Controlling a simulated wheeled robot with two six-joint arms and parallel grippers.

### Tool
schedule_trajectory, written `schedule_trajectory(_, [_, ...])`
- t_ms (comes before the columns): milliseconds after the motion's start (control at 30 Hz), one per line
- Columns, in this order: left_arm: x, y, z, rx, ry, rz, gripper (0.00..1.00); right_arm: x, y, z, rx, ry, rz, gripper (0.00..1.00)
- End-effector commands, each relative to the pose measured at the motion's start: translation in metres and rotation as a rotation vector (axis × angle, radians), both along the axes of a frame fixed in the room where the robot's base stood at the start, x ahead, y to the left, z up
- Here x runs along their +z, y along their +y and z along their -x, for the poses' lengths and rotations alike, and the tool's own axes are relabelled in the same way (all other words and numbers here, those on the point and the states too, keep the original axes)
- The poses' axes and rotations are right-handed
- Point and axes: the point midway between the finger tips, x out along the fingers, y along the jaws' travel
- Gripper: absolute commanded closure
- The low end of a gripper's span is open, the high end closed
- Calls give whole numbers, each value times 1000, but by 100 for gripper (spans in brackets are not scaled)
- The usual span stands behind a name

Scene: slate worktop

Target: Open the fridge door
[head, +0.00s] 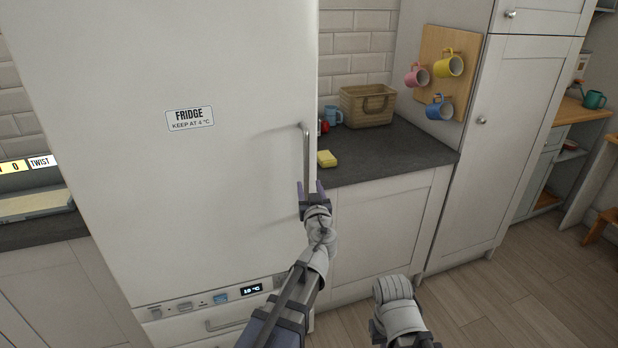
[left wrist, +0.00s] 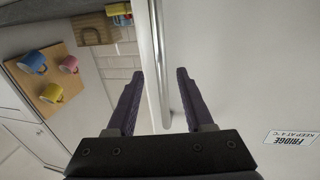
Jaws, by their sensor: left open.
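The white fridge door (head: 220,190) appears shut and carries a FRIDGE label (head: 190,118). Its vertical metal handle (head: 307,155) is near the door's right edge. My left gripper (head: 312,187) is at the lower end of the handle, its jaws open. In the left wrist view my left gripper (left wrist: 159,74) has its two purple fingers apart, one on each side of the handle (left wrist: 158,50), with gaps beside it. The fridge door (left wrist: 240,70) fills the right of that view. Part of my right arm shows at the bottom of the head view; its gripper is not visible.
Mugs hang on a wooden board (head: 433,50). A tall cabinet (head: 495,150) stands further right. The wooden floor (head: 500,300) looks clear.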

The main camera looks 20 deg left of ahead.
Motion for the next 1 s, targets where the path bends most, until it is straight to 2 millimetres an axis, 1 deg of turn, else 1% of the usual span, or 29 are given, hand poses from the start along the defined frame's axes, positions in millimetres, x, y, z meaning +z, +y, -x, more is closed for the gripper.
schedule_trajectory(33, [0, 3, -9, 1, 0, 0, 48, 0, 0, 0, 0, 0, 0, 100])
schedule_trajectory(200, [0, 13, -34, 2, 0, 0, 48, 0, 0, 0, 0, 0, 0, 100])
schedule_trajectory(300, [0, 19, -48, 1, 0, 0, 48, 0, 0, 0, 0, 0, 0, 100])
schedule_trajectory(367, [0, 22, -54, 1, 1, 0, 48, 0, 0, 0, 0, 0, 0, 100])
schedule_trajectory(467, [0, 24, -59, 1, 1, 0, 48, 0, 0, 0, 0, 0, 0, 100])
schedule_trajectory(700, [0, 25, -58, 0, 1, 0, 48, 0, 0, 0, 0, 0, 0, 100])
schedule_trajectory(1000, [0, 25, -58, 0, 1, 0, 82, 0, 0, 0, 0, 0, 0, 100])
